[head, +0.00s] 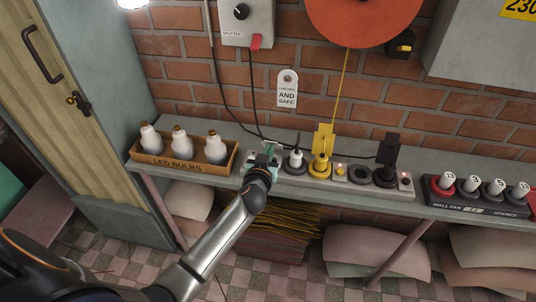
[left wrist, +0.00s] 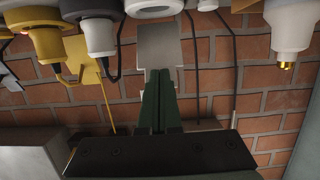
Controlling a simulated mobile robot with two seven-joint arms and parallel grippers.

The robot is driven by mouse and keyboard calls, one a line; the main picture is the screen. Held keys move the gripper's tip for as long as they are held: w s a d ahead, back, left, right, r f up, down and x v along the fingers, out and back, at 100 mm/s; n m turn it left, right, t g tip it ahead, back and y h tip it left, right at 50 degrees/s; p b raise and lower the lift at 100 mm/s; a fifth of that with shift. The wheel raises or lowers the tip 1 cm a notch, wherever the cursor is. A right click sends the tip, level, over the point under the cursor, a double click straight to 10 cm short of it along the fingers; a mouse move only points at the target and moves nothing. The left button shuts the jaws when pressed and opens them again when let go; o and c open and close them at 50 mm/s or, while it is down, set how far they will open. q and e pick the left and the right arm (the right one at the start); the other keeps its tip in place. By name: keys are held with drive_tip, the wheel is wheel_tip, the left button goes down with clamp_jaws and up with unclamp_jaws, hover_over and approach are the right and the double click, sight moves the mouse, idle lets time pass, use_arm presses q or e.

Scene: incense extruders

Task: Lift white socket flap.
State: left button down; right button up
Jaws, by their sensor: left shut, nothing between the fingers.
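The white socket flap (left wrist: 160,45) stands raised beside its round white socket (left wrist: 153,8) in the left wrist view. In the head view it is mostly hidden behind my left gripper (head: 264,160), at the left end of the socket strip (head: 291,179). In the left wrist view the dark green fingers of my left gripper (left wrist: 158,80) are together and empty, with their tips overlapping the flap's edge. I cannot tell whether they touch it. My right gripper is not in view.
A box of LED bulbs (head: 180,167) is close on the left. A brick wall (head: 220,95) rises behind.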

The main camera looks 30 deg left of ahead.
use_arm(q)
drive_tip(key=shift+w+r, duration=0.3)
drive_tip(key=shift+a, duration=0.1)
drive_tip(key=shift+w+a+r, duration=0.2)
drive_tip(key=shift+w, duration=0.55)
drive_tip(key=shift+w+a+r, duration=0.15)
drive_tip(key=shift+w+r, duration=0.05)
drive_tip(key=shift+w, duration=0.55)
drive_tip(key=shift+w+a+b, duration=0.2)
drive_tip(key=shift+w+b, duration=0.25)
drive_tip(key=shift+w, duration=0.15)
drive_tip(key=shift+w+a+b, duration=0.15)
drive_tip(key=shift+w+b, duration=0.25)
drive_tip(key=shift+w, duration=0.15)
